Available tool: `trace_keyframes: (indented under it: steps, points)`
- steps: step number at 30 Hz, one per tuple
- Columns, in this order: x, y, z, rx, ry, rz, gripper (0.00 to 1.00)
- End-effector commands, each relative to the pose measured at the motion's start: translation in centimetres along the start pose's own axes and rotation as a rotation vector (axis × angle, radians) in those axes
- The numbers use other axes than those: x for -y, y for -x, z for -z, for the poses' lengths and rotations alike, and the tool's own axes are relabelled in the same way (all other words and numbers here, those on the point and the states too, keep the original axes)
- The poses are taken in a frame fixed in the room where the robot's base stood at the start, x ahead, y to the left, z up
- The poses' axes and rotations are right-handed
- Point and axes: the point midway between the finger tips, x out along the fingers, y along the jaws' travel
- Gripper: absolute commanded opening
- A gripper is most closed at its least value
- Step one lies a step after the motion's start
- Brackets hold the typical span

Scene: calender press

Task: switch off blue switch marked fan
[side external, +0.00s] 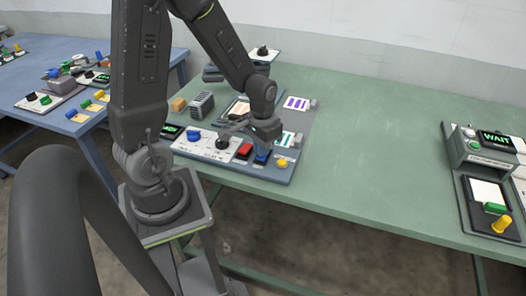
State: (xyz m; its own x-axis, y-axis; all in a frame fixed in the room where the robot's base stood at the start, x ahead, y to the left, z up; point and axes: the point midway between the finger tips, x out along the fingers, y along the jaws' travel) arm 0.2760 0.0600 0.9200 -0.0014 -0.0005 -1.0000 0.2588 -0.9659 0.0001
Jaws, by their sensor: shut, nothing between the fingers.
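A grey control panel (225,167) lies on the green table in front of my arm. Near its front edge is a blue switch (262,157), just right of a red switch (243,151) and left of a yellow knob (282,162). Small white labels sit by the controls, but their writing is too small to read. My gripper (266,146) is shut, pointing down right over the blue switch, and partly hides it. I cannot tell whether it touches the switch, or which position the switch is in.
A blue knob (193,135) and a black knob (222,143) stand left of the red switch. A grey ribbed block (202,106) and an orange block (179,104) lie behind. The green table (380,150) is clear to the right, up to a device showing "WAIT" (495,137).

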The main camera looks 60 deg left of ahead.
Motion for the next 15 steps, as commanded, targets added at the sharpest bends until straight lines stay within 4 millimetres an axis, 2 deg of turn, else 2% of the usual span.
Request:
trace_keyframes:
  steps: [15]
  points:
    - [0.0, 4.0, 0.1, -0.005, 0.0, 0.001, 0.0]
